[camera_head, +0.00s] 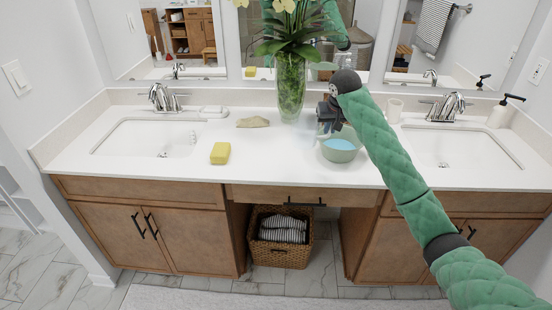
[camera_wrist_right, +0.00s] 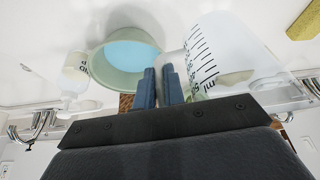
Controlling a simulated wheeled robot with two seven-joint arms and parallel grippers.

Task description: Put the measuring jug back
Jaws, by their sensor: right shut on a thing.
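The measuring jug (camera_wrist_right: 232,52) is clear, with black scale marks and "ml" lettering, in the right wrist view. My right gripper (camera_head: 324,122) is above the counter, just behind the bowl. Its blue-grey fingers (camera_wrist_right: 160,86) are shut on the jug at its side. In the head view the jug is hard to make out against the white counter and partly behind the gripper. A pale green bowl (camera_head: 341,154) of blue liquid stands beside the jug; it also shows in the right wrist view (camera_wrist_right: 100,66). My left gripper is not in view.
A glass vase of flowers (camera_head: 290,88) stands behind, left of the gripper. Sinks lie either side. A soap dispenser (camera_head: 500,114) stands far right.

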